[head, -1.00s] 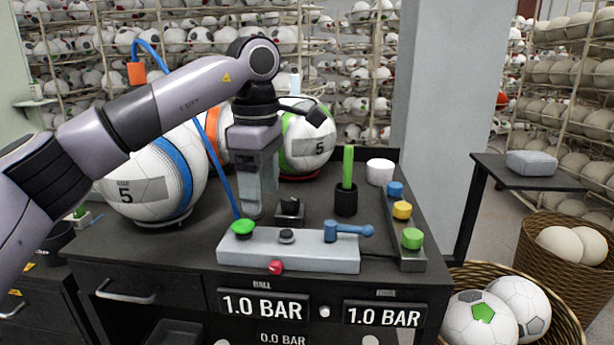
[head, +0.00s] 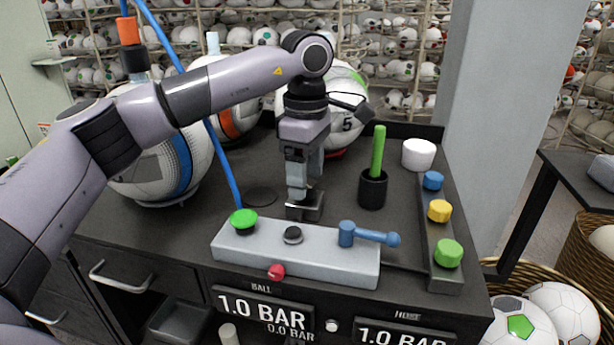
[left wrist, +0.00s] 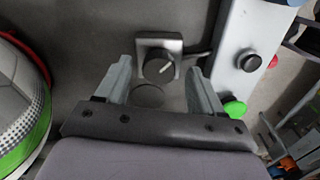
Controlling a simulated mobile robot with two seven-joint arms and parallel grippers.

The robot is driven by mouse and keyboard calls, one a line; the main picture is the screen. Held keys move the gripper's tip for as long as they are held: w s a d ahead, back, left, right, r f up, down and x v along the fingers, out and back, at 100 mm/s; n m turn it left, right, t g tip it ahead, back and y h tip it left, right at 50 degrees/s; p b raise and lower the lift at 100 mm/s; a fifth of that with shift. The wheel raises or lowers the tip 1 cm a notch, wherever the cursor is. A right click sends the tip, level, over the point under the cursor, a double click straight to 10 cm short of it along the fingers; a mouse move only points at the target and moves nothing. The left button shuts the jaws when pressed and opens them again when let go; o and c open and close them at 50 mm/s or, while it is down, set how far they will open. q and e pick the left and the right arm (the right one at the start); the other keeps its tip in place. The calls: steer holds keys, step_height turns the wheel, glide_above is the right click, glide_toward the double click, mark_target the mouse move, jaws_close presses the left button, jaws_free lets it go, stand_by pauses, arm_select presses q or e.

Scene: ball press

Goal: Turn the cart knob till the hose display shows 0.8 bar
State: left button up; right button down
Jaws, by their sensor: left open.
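The cart knob (left wrist: 160,68) is a black dial with a white pointer line on a small grey box; in the head view its box (head: 308,212) sits on the cart top, partly hidden by my gripper. My left gripper (head: 303,192) points down over it and is open. In the left wrist view, its two fingers (left wrist: 160,80) stand apart, one to each side of the knob, with gaps visible. The hose display (head: 402,336) on the cart front reads 1.0 BAR. The ball display (head: 262,309) reads 1.0 BAR, with 0.0 BAR below. My right gripper is not in view.
A grey panel (head: 330,262) with a green button (head: 243,222), a black button and a blue lever (head: 368,234) lies just in front. A black cup (head: 372,190) with a green stick stands to the right. Balls stand behind and left; a blue hose (head: 222,165) runs nearby.

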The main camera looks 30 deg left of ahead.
arm_select(q)
steer(key=shift+f, duration=0.65)
steer(key=c, duration=1.1)
steer(key=shift+o, duration=0.2)
steer(key=shift+n, duration=0.4)
steer(key=n, duration=0.5)
steer(key=shift+w+p, duration=0.15)
steer(key=shift+p, duration=0.2)
steer(key=n, duration=0.6)
steer(key=shift+a+r, duration=0.1)
